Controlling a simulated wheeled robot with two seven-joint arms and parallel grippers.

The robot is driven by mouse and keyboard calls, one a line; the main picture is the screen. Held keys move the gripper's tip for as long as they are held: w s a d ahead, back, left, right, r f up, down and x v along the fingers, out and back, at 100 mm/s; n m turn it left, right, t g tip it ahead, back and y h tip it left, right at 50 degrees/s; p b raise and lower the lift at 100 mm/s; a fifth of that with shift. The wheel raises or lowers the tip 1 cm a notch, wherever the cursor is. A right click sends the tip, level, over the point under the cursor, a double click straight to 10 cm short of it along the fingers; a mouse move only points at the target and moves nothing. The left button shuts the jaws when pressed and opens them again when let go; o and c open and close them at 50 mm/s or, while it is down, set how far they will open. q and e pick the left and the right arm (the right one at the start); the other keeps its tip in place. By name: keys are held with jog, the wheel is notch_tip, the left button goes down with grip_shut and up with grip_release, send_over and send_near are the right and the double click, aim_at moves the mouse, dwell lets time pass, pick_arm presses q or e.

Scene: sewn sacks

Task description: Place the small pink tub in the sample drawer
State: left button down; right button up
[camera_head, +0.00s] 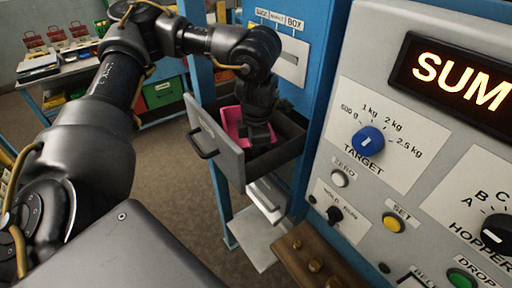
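The small pink tub (231,119) is inside the open grey sample drawer (216,152). My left gripper (260,138) points down into the drawer, at the tub, and covers much of it. The fingertips are dark and partly hidden, so I cannot tell whether they grip the tub or are apart. I also cannot tell whether the tub rests on the drawer floor. My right gripper is not in view.
A grey control panel with a blue target knob (368,141) fills the right. A blue frame (314,70) holds the drawer. A small white tray (266,199) sits below it.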

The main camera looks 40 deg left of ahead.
pick_arm(q)
jog(key=shift+f+b, duration=0.35)
jog(key=shift+f, duration=0.2)
jog(key=c, duration=1.6)
grip_release()
jog(key=shift+o, duration=0.2)
jog(key=shift+r, duration=0.5)
notch_tip(320, 180, up, 10)
jog(key=b, duration=0.2)
jog(key=shift+s+d, duration=0.35)
jog(key=shift+d, duration=0.05)
jog(key=shift+f, duration=0.15)
